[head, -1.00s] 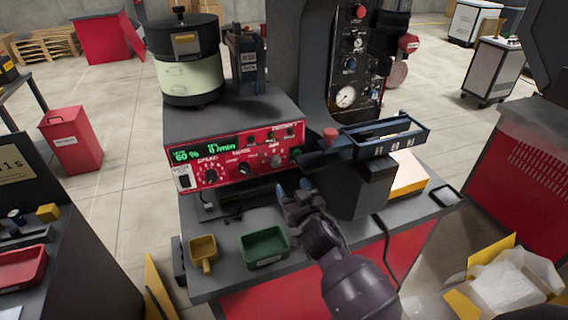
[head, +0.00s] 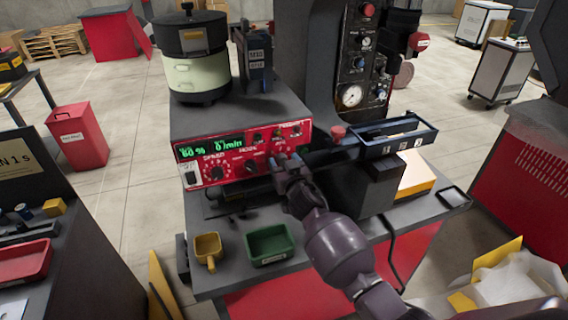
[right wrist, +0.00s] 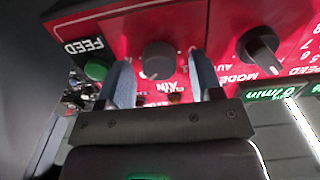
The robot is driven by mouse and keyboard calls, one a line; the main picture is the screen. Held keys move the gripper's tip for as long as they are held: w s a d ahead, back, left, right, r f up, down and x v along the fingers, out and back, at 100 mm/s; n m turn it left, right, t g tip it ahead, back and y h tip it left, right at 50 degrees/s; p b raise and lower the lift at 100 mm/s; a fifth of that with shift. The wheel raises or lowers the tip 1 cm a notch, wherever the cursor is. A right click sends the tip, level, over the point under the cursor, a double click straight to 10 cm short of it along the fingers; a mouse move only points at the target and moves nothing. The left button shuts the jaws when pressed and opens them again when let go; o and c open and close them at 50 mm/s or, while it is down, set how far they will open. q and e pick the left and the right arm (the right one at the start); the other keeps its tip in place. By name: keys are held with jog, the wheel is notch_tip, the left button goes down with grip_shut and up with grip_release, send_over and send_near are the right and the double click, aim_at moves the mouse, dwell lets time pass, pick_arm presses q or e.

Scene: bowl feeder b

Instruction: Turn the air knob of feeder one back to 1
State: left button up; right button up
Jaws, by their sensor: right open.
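The red control panel (head: 203,150) of the feeder faces me, with a lit green display reading 60 % and 0/min. In the right wrist view, a dark grey air knob (right wrist: 158,58) sits on the red panel, seen upside down, with the AIR label partly covered. My right gripper (right wrist: 160,62) is open, with one finger on each side of this knob. I cannot tell whether the fingers touch it. In the head view my right gripper (head: 284,162) is at the panel's right part and hides the knob. My left gripper is not in view.
A black mode knob (right wrist: 259,50) and a green FEED button (right wrist: 96,70) flank the air knob. The bowl (head: 195,75) stands above the panel. A dark blue track (head: 395,140) lies right of the gripper. Green (head: 269,245) and yellow (head: 208,247) trays are below.

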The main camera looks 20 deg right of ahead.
jog(key=shift+w, duration=0.1)
jog(key=c, duration=0.9)
jog(key=shift+c, duration=0.2)
jog(key=n, duration=0.4)
jog(key=shift+a+n, duration=0.1)
jog(key=shift+n, duration=0.3)
jog(key=n, duration=0.4)
jog(key=shift+n+b, duration=0.3)
jog(key=shift+b, duration=0.05)
jog(key=n, duration=0.4)
jog(key=shift+a+f, duration=0.1)
jog(key=shift+n, duration=2.1)
